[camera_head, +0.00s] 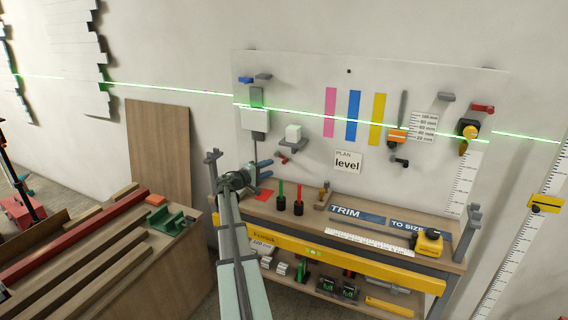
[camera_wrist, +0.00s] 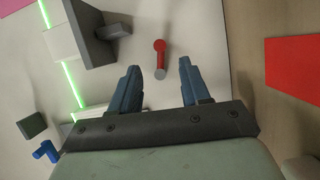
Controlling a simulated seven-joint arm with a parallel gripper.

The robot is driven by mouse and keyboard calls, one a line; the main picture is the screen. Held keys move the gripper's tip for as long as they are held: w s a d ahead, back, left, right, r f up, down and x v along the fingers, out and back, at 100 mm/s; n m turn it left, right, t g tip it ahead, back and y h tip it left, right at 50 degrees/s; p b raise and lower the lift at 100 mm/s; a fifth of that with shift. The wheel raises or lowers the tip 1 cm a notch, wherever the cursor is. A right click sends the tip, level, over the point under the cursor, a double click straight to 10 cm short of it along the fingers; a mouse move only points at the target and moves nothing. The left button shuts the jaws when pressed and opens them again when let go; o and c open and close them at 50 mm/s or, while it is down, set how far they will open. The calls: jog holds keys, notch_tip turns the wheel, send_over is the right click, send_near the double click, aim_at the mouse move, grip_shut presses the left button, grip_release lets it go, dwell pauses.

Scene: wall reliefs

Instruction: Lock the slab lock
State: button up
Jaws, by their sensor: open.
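My gripper (camera_head: 267,166) is in front of the wall panel, left of its middle, with its fingers toward the panel. In the wrist view my gripper (camera_wrist: 159,67) is open and empty. A small red lever (camera_wrist: 159,50) with a grey round end shows in the gap between the fingertips, without visible contact. In the head view the red lever (camera_head: 282,159) is just above and right of the fingers. A pale block on a grey bracket (camera_head: 293,142) is above it. A white box with a grey slab (camera_head: 256,97) is up and left. No label shows which part is the slab lock.
The workbench (camera_head: 300,212) stands below the panel, with red and green markers in black cups (camera_head: 289,206) near the gripper. A red sheet (camera_wrist: 292,68) lies on the bench. A blue handle (camera_head: 246,80) is at the panel's upper left. A green laser line crosses the panel.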

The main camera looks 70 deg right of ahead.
aim_at(284, 161)
jog(key=x, duration=0.9)
jog(key=shift+s+d+f, duration=0.1)
jog(key=shift+s+d, duration=0.05)
jog(key=shift+d, duration=0.1)
jog(key=shift+c, duration=0.3)
grip_shut()
